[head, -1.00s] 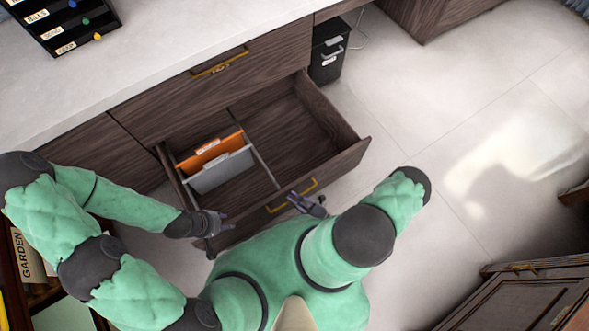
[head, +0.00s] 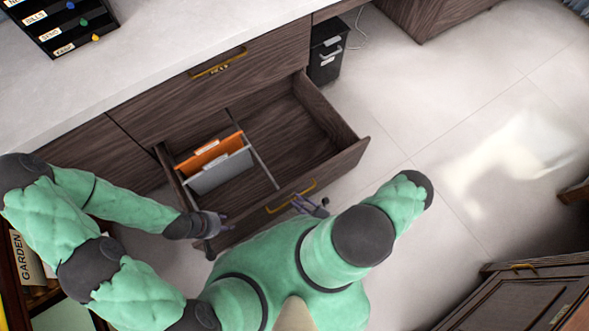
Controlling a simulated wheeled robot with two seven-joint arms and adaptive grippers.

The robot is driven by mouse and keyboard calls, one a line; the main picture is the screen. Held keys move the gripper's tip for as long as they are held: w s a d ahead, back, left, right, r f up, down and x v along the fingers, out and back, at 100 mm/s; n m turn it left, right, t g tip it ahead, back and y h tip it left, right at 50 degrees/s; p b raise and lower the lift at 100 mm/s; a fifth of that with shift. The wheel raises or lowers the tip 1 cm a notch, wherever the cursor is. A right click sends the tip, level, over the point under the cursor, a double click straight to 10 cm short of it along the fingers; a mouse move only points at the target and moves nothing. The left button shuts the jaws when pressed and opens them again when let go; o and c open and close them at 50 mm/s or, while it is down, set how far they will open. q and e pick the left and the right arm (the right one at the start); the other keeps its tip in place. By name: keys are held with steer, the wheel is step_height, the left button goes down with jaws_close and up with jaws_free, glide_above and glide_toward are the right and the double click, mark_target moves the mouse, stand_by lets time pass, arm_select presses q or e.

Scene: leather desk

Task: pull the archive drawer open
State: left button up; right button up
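The archive drawer (head: 318,148) is a dark wood drawer that stands far out from the desk front. An orange folder (head: 209,151) and a grey folder (head: 219,171) stand in its left compartment; the right compartment is empty. Its brass handle (head: 291,197) is on the front panel. My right gripper (head: 311,203) is close to the handle's right end; I cannot tell whether it touches it or how far its fingers are apart. My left gripper (head: 214,222) is by the left end of the drawer front, its fingers appearing apart with nothing visible between them.
A closed upper drawer with a brass handle (head: 217,63) is above. A black labelled organizer (head: 62,25) sits on the desktop. A dark cabinet (head: 515,300) is at lower right. The floor at right is clear.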

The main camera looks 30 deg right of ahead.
steer(key=v, duration=1)
steer(key=shift+d+f, duration=0.1)
